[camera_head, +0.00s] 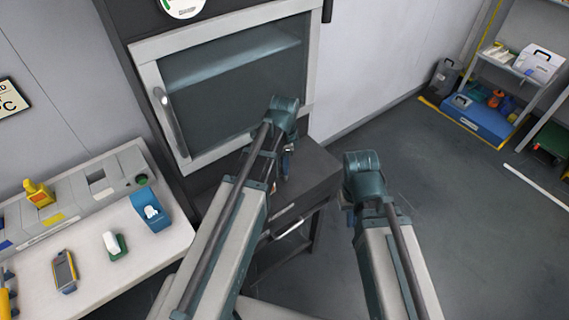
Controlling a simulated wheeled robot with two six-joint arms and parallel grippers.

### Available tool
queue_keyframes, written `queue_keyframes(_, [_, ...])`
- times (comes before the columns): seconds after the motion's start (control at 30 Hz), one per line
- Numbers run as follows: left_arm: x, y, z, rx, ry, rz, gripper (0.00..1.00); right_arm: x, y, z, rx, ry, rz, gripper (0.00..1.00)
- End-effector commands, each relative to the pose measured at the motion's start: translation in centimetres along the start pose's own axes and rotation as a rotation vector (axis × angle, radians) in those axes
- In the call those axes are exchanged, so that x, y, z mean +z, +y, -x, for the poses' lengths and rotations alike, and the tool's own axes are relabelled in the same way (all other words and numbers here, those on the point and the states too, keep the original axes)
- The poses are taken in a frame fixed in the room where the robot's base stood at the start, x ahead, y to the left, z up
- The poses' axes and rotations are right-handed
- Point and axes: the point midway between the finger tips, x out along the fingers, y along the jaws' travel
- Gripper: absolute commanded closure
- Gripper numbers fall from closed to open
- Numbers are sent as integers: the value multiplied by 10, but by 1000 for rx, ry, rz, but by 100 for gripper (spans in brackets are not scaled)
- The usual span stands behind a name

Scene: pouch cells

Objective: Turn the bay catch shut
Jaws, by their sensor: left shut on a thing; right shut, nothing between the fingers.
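The bay (235,85) is a dark glass-fronted door in a pale frame, closed as far as I can see, with a vertical metal handle (171,122) on its left side. I cannot make out the bay catch. My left gripper (286,166) points down in front of the lower right of the door, by the dark cabinet top. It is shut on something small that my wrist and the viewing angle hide. My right gripper (348,208) is shut and empty, out over the floor to the right, its fingertips mostly hidden by its wrist.
A dark drawer cabinet (318,168) with a metal handle stands below the bay, close to my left gripper. A pale bench (150,251) at left holds a yellow bottle, a phone-like device and small holders. Shelves (536,85) with boxes stand at far right. The grey floor (440,180) is clear.

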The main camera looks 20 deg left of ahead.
Motion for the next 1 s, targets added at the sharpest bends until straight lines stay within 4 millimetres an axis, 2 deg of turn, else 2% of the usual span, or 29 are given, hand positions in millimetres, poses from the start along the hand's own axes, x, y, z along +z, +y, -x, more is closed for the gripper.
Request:
queue_keyframes(0.47, [0, 0, 0, 0, 0, -12, 100, 0, 0, 0, 0, 0, 0, 100])
queue_keyframes(0.5, [0, 0, 0, 0, 0, -12, 60, 0, 0, 0, 0, 0, 0, 100])
queue_keyframes(0.63, [0, 0, 0, 0, 0, -12, 37, 0, 0, 0, 0, 0, 0, 100])
queue_keyframes(1.0, [0, 0, 2, 0, 0, -11, 36, 0, 0, 2, 0, 0, 0, 100])
